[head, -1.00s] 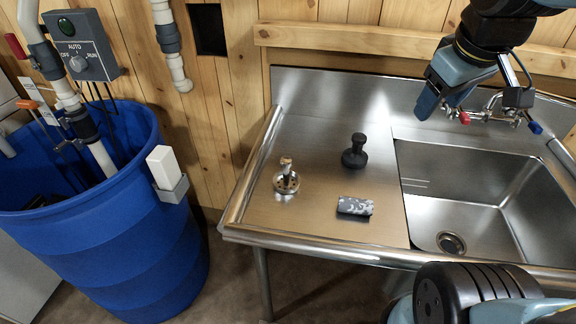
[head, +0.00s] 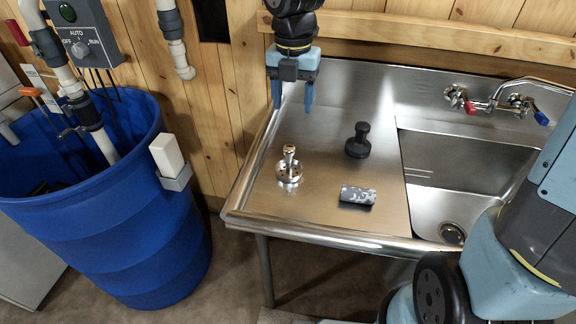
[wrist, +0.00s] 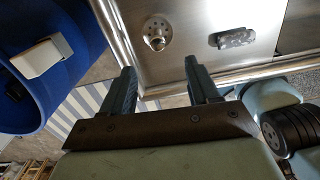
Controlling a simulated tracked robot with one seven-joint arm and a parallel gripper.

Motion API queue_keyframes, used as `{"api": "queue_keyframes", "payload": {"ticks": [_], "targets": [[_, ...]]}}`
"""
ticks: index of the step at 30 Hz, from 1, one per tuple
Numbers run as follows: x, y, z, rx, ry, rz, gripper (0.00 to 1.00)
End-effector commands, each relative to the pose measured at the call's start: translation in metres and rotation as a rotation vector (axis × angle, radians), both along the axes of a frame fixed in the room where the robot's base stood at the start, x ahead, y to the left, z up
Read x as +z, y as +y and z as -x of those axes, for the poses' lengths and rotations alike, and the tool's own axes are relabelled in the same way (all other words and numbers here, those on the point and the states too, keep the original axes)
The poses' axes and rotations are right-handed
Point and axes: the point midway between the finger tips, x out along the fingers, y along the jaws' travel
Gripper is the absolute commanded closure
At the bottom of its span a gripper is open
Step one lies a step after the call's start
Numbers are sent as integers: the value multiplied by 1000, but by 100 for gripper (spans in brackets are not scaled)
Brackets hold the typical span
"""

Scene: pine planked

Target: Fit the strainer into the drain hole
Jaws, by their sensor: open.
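The strainer (head: 289,170), a metal perforated basket with an upright knob, stands on the left part of the steel drainboard. It also shows in the wrist view (wrist: 157,36), ahead of the fingertips. My gripper (head: 292,108) is open and empty, pointing down above the drainboard, behind the strainer in the head view and clear of it. Both fingers also show in the wrist view (wrist: 158,78), with nothing between them. The drain hole (head: 452,234) is a dark ring in the floor of the sink basin at the right; my arm covers part of the basin near it.
A black knobbed stopper (head: 358,141) and a grey patterned block (head: 357,195) stand on the drainboard (head: 320,120) right of the strainer. A faucet (head: 495,104) is on the sink's back wall. A blue barrel (head: 120,225) stands left of the sink.

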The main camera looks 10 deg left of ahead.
Motion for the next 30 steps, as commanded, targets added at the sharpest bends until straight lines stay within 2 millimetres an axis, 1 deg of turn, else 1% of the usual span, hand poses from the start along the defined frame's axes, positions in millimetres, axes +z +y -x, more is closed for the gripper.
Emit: {"api": "queue_keyframes", "payload": {"ticks": [1, 5, 8, 15, 18, 21, 26, 30], "targets": [[-2, 5, 0, 39, 8, -3, 40], [-9, 10, 1, 88, 17, -4, 40], [-23, 9, 2, 92, 18, -2, 40], [-64, 9, 2, 91, 19, -3, 40], [-78, 9, 1, 89, 18, -3, 40], [-86, 9, 1, 88, 16, -4, 40], [-93, 9, 2, 87, 16, -4, 40], [-110, 7, 2, 88, 18, -3, 40]]}}
